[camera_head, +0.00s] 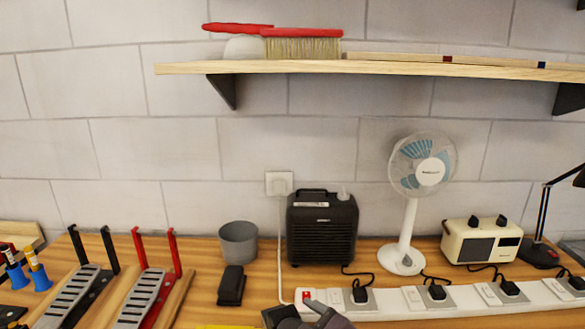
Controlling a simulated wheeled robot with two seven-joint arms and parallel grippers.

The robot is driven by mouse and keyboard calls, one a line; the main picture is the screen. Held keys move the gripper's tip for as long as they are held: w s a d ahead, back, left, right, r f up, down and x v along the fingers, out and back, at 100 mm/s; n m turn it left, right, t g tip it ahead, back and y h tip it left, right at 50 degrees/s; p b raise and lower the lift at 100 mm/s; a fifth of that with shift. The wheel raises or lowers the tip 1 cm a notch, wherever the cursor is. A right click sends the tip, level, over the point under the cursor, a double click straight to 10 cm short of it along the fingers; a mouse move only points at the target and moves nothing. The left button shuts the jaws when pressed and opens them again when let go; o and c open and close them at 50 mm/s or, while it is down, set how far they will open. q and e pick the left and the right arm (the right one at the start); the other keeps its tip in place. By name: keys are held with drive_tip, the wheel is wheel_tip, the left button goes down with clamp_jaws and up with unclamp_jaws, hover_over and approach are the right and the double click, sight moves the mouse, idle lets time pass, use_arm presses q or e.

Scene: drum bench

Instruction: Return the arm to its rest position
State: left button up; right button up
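One of my grippers, seemingly the right (306,314), shows as dark parts at the bottom edge, in the middle of the head view. Its arm is cut off below the picture. The tip is close to the red switch (306,295) at the left end of a white power strip (390,301); I cannot tell if they touch. Whether the fingers are open or shut is unclear. I see nothing held. My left gripper is not in view.
Behind the strip stand a black amplifier (322,230), a white fan (408,225) and a cream radio (481,242). Left are a grey cup (238,243), a black pedal (231,286) and drum pedals (150,295). A lamp (540,250) stands right. A wooden shelf (370,68) hangs above.

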drive_tip(key=s+d+f+m+g+h, duration=0.3)
drive_tip(key=s+d+f+m+g, duration=0.15)
drive_tip(key=s+d+f, duration=0.4)
drive_tip(key=s+d+f+m+g+h, duration=0.3)
drive_tip(key=s+d+f+m, duration=0.3)
drive_tip(key=d+f, duration=0.5)
wheel_tip(320, 180, down, 31)
drive_tip(key=s+g, duration=0.2)
drive_tip(key=s, duration=0.1)
drive_tip(key=s+d+f, duration=0.1)
drive_tip(key=s+f, duration=0.7)
drive_tip(key=s, duration=0.1)
drive_tip(key=s+d+f, duration=0.2)
drive_tip(key=s+f, duration=0.6)
drive_tip(key=s, duration=0.1)
drive_tip(key=shift+s+d+f+n+g+h, duration=0.15)
drive_tip(key=shift+d+f+n+g+h, duration=0.1)
drive_tip(key=shift+n+g+h, duration=0.15)
